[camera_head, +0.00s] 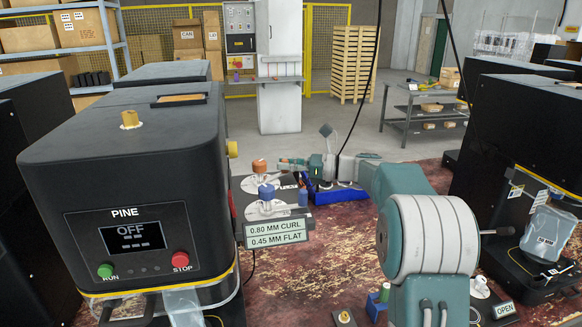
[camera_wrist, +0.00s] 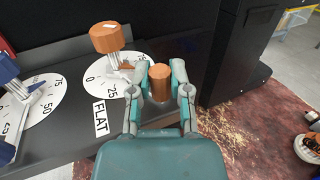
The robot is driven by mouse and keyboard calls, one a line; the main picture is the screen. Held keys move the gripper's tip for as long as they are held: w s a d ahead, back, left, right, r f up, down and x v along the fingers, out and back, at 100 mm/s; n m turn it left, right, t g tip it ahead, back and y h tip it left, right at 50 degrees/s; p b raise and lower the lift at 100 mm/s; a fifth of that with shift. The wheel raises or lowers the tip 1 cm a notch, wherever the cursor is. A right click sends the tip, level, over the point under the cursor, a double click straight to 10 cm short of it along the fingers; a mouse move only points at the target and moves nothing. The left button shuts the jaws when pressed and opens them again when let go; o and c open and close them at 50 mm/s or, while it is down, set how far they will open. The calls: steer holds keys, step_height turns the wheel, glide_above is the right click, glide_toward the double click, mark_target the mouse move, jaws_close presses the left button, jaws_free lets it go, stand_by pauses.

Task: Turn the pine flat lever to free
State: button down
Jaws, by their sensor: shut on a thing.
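The black machine marked PINE (camera_head: 125,215) stands at left in the head view, its display reading OFF. On the ledge at its right are two white dials, one with an orange knob (camera_head: 259,166), one with a blue knob (camera_head: 266,191). In the wrist view the orange knob (camera_wrist: 107,38) stands over the dial (camera_wrist: 105,78) beside the FLAT label (camera_wrist: 100,117). My gripper (camera_wrist: 159,88) is shut on an orange-brown cylindrical lever knob (camera_wrist: 159,76) right of that dial. It also shows in the head view (camera_head: 284,162). The lever's lettering cannot be read.
A sign reading 0.80 MM CURL and 0.45 MM FLAT (camera_head: 276,231) hangs on the ledge's front. A blue bin (camera_head: 340,190) is behind my arm. A black machine (camera_head: 525,150) stands at right. The red, worn floor (camera_head: 300,285) between is partly clear.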

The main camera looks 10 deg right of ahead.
steer(key=n+g, duration=0.1)
steer(key=w+a+n+g, duration=0.1)
steer(key=g, duration=0.1)
steer(key=n+g+y, duration=0.1)
steer(key=shift+w+a+f+g, duration=0.1)
steer(key=shift+w+a+g, duration=0.05)
steer(key=shift+w+g, duration=0.15)
steer(key=shift+w+a+n+g, duration=0.25)
steer(key=shift+n+g, duration=0.35)
steer(key=shift+g, duration=0.3)
steer(key=shift+a+g, duration=0.1)
steer(key=shift+g, duration=0.3)
steer(key=c, duration=0.7)
jaws_free()
steer(key=shift+w, duration=0.1)
steer(key=shift+c, duration=0.2)
steer(key=shift+o, duration=1)
steer(key=shift+a, duration=0.35)
steer(key=d, duration=0.7)
steer(key=shift+w+d, duration=0.15)
steer(key=shift+d, duration=0.1)
